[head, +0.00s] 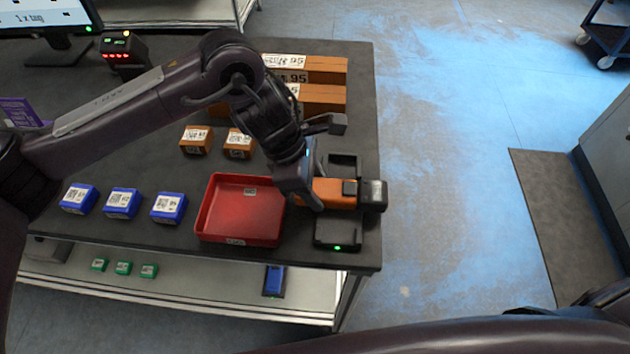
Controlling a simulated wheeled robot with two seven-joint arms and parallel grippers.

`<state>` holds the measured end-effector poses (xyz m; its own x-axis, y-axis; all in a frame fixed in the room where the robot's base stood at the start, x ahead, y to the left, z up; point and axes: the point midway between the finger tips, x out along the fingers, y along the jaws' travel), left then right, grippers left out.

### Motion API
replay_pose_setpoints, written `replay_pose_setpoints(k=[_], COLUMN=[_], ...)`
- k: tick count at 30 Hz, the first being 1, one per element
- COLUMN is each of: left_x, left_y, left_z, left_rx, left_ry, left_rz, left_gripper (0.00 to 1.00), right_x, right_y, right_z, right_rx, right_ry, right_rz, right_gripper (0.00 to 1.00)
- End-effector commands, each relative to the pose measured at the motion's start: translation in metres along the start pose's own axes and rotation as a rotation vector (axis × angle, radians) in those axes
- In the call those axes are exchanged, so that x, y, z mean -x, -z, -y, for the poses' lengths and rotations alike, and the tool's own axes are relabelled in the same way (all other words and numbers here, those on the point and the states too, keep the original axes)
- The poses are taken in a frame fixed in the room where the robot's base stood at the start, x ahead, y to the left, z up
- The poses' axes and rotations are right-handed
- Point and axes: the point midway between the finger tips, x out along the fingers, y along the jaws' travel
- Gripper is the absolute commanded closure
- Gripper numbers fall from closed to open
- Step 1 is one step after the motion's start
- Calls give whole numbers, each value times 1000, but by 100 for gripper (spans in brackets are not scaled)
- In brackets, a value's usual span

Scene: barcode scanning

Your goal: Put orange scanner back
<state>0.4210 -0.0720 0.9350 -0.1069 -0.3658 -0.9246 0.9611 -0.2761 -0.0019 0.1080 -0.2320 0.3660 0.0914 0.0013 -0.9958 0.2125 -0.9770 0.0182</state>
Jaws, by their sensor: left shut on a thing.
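The orange scanner (332,194) lies sideways at the right end of the table, its black head (373,195) pointing right past the table edge. My left gripper (316,185) is shut on its left end. A black dock (337,233) with a green light shows in front of the scanner, and more black dock structure shows behind it. The scanner is over the middle of the dock; I cannot tell whether it rests on it or hangs just above. My right gripper is not in view.
A red tray (240,235) stands just left of the dock. Blue boxes (122,203) and small orange boxes (196,140) stand further left. Larger orange-brown boxes (325,70) are behind my left arm. A monitor (45,18) and a black device (122,52) are at the back left.

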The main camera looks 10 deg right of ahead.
Motion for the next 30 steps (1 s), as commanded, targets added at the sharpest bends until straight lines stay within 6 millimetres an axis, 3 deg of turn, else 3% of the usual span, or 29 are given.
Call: replay_pose_setpoints(k=[11, 12, 14, 25, 30], left_x=[-5, -5, -4, 1, 28], left_y=[2, 2, 2, 0, 1], left_z=[0, 0, 0, -1, -2], left_rx=[-1, -1, -1, -1, -2], left_ry=[-2, -2, -1, -2, -7], left_rz=[2, 1, 1, 1, 1], left_gripper=[83, 50, 44, 44, 44], right_x=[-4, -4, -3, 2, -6], right_y=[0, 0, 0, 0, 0], right_z=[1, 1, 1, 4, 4], right_rx=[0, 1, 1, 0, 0], right_ry=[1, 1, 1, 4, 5], right_rz=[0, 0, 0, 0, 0], right_gripper=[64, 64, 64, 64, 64])
